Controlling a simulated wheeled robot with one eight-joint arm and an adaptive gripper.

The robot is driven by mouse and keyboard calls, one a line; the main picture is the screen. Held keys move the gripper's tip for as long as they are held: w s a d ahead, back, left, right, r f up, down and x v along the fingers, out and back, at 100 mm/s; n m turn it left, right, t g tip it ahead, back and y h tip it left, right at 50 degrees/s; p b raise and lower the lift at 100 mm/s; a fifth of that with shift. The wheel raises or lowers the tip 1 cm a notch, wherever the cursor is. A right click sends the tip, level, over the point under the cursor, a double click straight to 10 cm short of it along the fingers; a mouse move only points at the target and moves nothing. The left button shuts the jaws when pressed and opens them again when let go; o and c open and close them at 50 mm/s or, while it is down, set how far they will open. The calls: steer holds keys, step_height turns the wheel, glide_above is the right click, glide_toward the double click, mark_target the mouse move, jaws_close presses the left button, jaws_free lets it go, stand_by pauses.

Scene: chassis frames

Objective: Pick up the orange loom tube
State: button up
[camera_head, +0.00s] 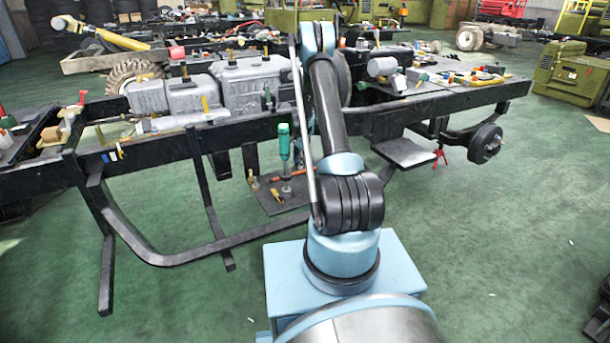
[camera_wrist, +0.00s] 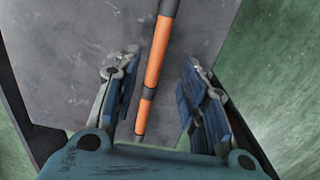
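The orange loom tube (camera_wrist: 155,68) shows in the wrist view as a thin orange rod with dark bands. It runs from the top edge down to the lower middle, over a scuffed grey plate (camera_wrist: 60,50). My gripper (camera_wrist: 159,62) is open, with one blue-and-grey finger on each side of the tube. Gaps show between the tube and both fingers, so it is not gripped. The tube's upper end is cut off by the frame.
A black chassis frame (camera_head: 250,232) crosses the head view, carrying grey engine blocks (camera_head: 250,85) and many small parts. A low plate (camera_head: 275,205) beneath it holds a green-topped bottle-like item (camera_head: 284,140).

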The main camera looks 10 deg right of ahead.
mark_target(300, 172)
steer(key=shift+s+a+f, duration=0.1)
steer(key=shift+f, duration=1.05)
steer(key=shift+a+f, duration=0.1)
steer(key=shift+f, duration=1.05)
jaws_close()
steer(key=shift+r, duration=0.1)
